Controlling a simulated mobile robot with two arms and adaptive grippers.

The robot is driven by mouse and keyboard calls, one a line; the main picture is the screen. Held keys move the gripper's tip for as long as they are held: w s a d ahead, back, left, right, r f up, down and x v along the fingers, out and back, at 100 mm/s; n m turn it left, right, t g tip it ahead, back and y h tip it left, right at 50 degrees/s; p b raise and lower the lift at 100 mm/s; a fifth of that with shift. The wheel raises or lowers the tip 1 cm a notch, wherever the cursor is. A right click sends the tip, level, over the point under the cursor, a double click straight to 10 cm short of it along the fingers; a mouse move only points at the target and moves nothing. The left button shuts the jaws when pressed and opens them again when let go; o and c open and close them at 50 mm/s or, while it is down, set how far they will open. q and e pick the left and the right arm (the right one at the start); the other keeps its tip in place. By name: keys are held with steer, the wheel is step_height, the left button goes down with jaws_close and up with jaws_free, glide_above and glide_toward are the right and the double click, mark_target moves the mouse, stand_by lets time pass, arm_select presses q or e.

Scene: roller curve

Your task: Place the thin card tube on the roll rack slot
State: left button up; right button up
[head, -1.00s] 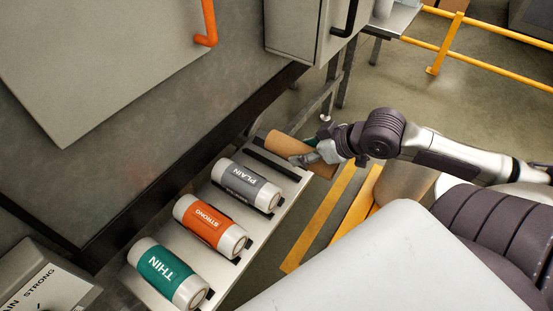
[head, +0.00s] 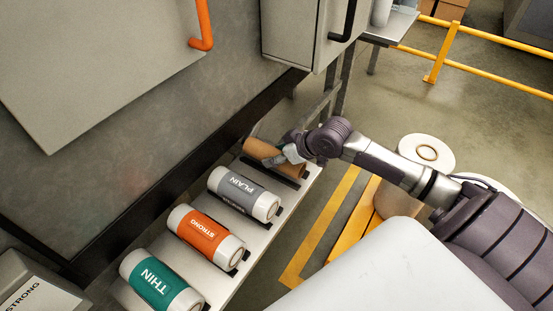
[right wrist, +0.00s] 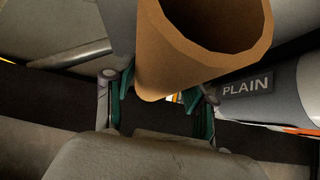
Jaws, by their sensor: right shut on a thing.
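The thin card tube (head: 257,148) is a brown hollow tube at the far end of the roll rack (head: 294,194) in the head view. My right gripper (head: 279,157) is shut on it, reaching in from the right. The tube lies over the far slot, beside the grey PLAIN roll (head: 241,193); I cannot tell whether it rests on the rack or hangs just above it. In the right wrist view the tube (right wrist: 185,65) shows its open end, between the green-padded fingers. My left gripper is not in view.
An orange STRONG roll (head: 206,235) and a green THIN roll (head: 160,283) lie nearer on the rack. A grey machine wall (head: 110,180) stands along its left side. A pale roll (head: 427,152) stands on the right, with yellow railing (head: 480,75) behind.

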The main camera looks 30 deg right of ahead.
steer(key=shift+f, duration=0.9)
steer(key=o, duration=1.3)
steer(key=shift+f, duration=0.1)
steer(key=p+v, duration=0.1)
steer(key=v, duration=0.9)
steer(key=shift+p, duration=0.3)
steer(key=shift+v, duration=1.05)
steer(key=shift+w, duration=0.1)
